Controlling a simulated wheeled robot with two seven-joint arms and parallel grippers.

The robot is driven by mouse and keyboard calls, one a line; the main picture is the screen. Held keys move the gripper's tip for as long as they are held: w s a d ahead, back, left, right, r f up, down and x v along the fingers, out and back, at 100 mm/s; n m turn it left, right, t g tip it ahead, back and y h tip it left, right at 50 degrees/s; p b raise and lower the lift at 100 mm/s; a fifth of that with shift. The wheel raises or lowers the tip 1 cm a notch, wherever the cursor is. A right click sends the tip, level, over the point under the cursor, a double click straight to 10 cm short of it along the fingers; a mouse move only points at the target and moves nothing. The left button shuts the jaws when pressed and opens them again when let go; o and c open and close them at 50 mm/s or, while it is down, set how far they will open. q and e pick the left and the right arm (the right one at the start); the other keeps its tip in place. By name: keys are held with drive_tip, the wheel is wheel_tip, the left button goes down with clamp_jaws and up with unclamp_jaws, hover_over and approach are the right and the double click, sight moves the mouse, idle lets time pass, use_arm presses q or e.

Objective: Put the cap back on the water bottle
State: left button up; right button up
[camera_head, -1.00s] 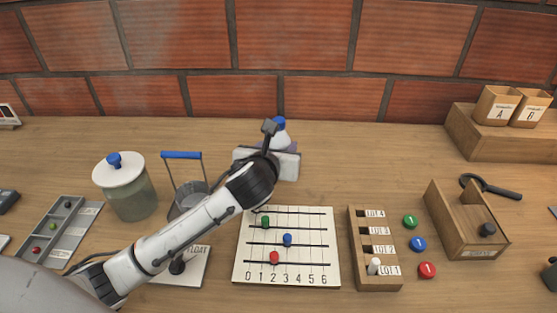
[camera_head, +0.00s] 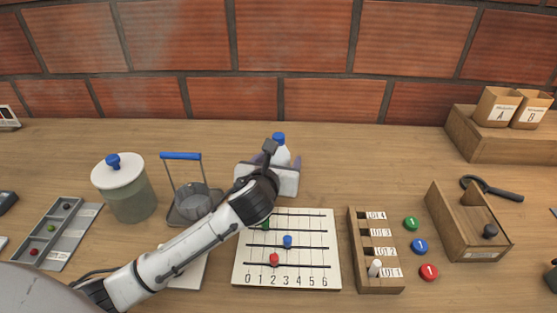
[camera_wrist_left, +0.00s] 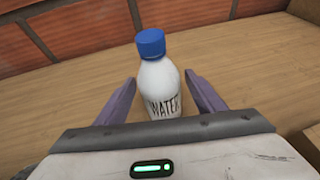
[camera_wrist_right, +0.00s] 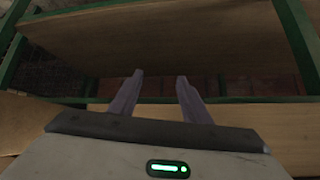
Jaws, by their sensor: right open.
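The water bottle (camera_head: 282,156) is white with a blue cap (camera_head: 279,138) on its top, and it is upright at the back middle of the table. In the left wrist view the bottle (camera_wrist_left: 160,90) shows the word WATER, and the blue cap (camera_wrist_left: 150,42) sits on its neck. My left gripper (camera_wrist_left: 163,92) is open around the bottle, with a gap on each side. The bottle's base is hidden behind the gripper's body. My right gripper (camera_wrist_right: 160,77) is open and empty, facing a wooden shelf with green framing, and is out of the head view.
In front of the bottle is a numbered bead board (camera_head: 243,275). A lidded jar (camera_head: 130,195) and a blue-handled basket (camera_head: 182,156) stand left. A slotted wooden block (camera_head: 365,286) and discs are right. The table right of the bottle is clear.

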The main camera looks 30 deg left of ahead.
use_arm(q)
drive_tip(key=shift+s+d+r, duration=0.1)
drive_tip(key=shift+s+r, duration=0.05)
drive_tip(key=shift+r, duration=0.1)
drive_tip(key=p+v, duration=0.1)
drive_tip(key=v, duration=1)
drive_tip(key=shift+s, duration=0.3)
drive_tip(key=shift+s, duration=0.1)
